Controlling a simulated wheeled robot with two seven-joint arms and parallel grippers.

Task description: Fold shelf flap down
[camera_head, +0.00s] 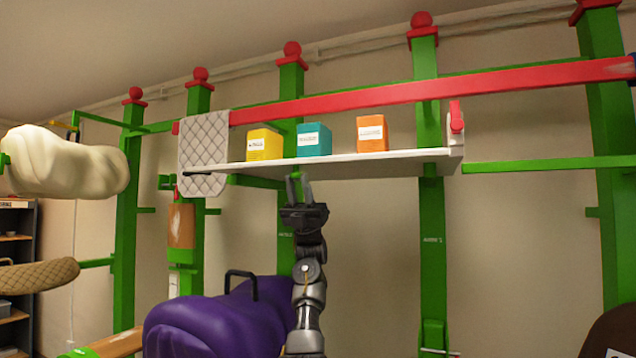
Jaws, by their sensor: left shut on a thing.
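The white shelf flap (400,156) stands out roughly level from the green frame. A yellow box (264,145), a teal box (314,140) and an orange box (371,133) stand on it. My left gripper (301,190) is raised from below, just under the flap's front edge at its middle-left. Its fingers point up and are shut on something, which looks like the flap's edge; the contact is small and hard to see. A red catch (456,117) sits on a white bracket at the flap's right end. My right gripper is not in view.
A long red bar (500,82) runs above the boxes. A grey quilted pad (204,152) hangs at the flap's left end. A purple padded form (215,322) with a black handle stands below, beside my arm. Green posts (431,240) rise behind; a cream padded form (68,163) is at left.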

